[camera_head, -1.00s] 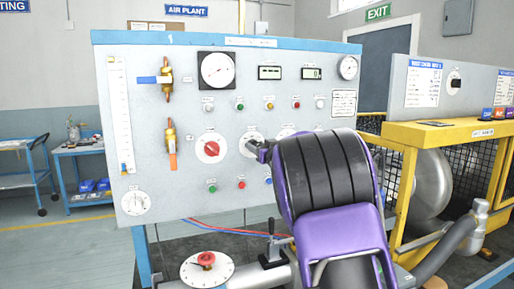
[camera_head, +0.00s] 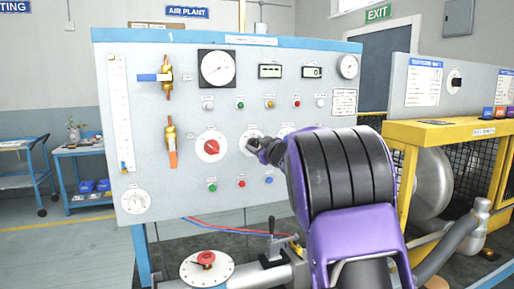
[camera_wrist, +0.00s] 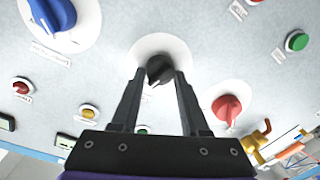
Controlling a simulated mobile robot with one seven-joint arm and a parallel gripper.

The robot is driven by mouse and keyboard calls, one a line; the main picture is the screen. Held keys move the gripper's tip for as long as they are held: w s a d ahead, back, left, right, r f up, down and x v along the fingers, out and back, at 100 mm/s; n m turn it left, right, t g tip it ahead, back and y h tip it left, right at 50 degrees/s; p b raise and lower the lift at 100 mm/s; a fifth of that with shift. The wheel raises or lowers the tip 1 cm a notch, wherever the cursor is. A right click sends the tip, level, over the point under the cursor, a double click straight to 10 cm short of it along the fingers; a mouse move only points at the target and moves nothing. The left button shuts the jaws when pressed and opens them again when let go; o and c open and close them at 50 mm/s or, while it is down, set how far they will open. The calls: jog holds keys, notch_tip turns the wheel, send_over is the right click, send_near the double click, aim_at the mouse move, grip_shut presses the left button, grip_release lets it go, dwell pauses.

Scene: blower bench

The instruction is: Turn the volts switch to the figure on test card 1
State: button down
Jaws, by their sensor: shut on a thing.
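In the wrist view my gripper (camera_wrist: 158,78) has its two dark fingers closed around the black knob (camera_wrist: 159,68) of a round white dial (camera_wrist: 163,44). In the head view this dial (camera_head: 247,138) is on the grey panel, just right of the red knob (camera_head: 211,147); my gripper (camera_head: 253,147) and arm cover part of it. The dial's label and figures are too small to read, so I cannot confirm that it is the volts switch. Printed sheets hang on the panel (camera_head: 343,102) and on the right-hand unit (camera_head: 423,84); their text is unreadable.
In the wrist view a blue knob (camera_wrist: 52,14) and a red knob (camera_wrist: 227,107) flank the gripped one. Small buttons, gauges and brass valves (camera_head: 170,140) crowd the panel (camera_head: 135,100). A yellow frame (camera_head: 405,135) stands at the right. A round red-handled dial (camera_head: 207,262) sits low in front.

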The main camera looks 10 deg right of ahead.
jog(key=shift+f+n+b, duration=0.1)
jog(key=shift+n+b, duration=0.35)
jog(key=shift+n, duration=1.05)
jog(key=shift+c, duration=2)
grip_release()
jog(key=shift+s, duration=0.15)
jog(key=b+v, duration=0.1)
jog(key=v, duration=1.6)
jog(key=shift+a+r, duration=0.15)
jog(key=shift+r, duration=0.05)
jog(key=shift+s, duration=0.1)
